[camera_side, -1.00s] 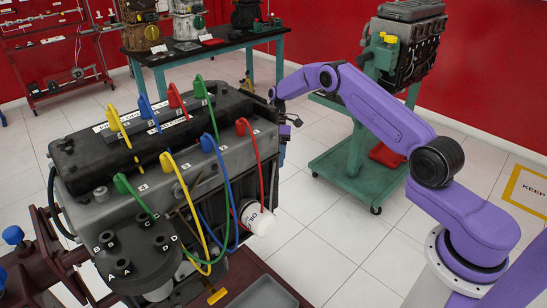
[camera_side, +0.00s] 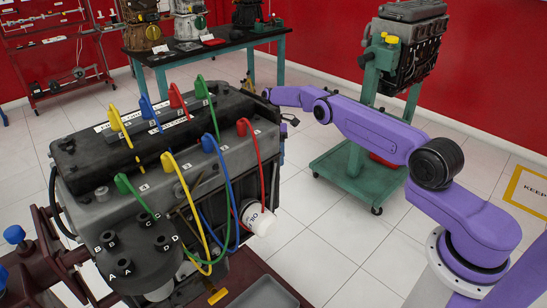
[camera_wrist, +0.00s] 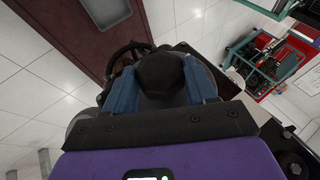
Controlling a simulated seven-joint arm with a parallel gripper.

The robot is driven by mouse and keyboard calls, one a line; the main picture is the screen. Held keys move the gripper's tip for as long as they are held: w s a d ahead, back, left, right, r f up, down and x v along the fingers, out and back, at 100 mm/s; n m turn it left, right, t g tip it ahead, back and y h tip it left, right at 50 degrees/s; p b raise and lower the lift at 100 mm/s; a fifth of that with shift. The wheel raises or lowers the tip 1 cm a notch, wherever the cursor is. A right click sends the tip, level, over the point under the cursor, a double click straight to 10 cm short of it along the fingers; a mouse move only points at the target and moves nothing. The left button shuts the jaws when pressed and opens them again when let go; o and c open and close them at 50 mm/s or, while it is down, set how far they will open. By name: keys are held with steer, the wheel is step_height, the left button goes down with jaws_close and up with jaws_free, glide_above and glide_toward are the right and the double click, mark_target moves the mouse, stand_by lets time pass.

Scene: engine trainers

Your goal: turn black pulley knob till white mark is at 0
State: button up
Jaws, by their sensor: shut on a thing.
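The black pulley knob (camera_wrist: 164,68) shows in the wrist view as a round black piece between my blue fingers. My gripper (camera_wrist: 160,88) is shut on it, one finger on either side. In the side view the end of my arm is at the far right end of the engine (camera_side: 220,150), and the knob and fingertips are hidden behind it. I cannot make out the white mark or the 0 in either view.
A dark ring-like part (camera_wrist: 115,65) lies beside the knob. An oil filter (camera_side: 257,218) and coloured leads are on the engine's near side. A green engine stand (camera_side: 345,170) stands behind my arm. Open tiled floor lies to the right of the engine.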

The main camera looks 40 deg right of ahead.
steer(key=shift+w, duration=0.1)
stand_by(0.3)
steer(key=o, duration=1)
steer(key=shift+o, duration=0.2)
steer(key=shift+r, duration=0.1)
step_height(320, 180, up, 3)
steer(key=shift+r, duration=0.15)
steer(key=shift+s+a+r, duration=0.1)
steer(key=shift+s+r, duration=0.75)
steer(key=shift+s, duration=0.15)
steer(key=s+r, duration=0.8)
steer(key=s, duration=0.4)
steer(key=shift+a, duration=0.35)
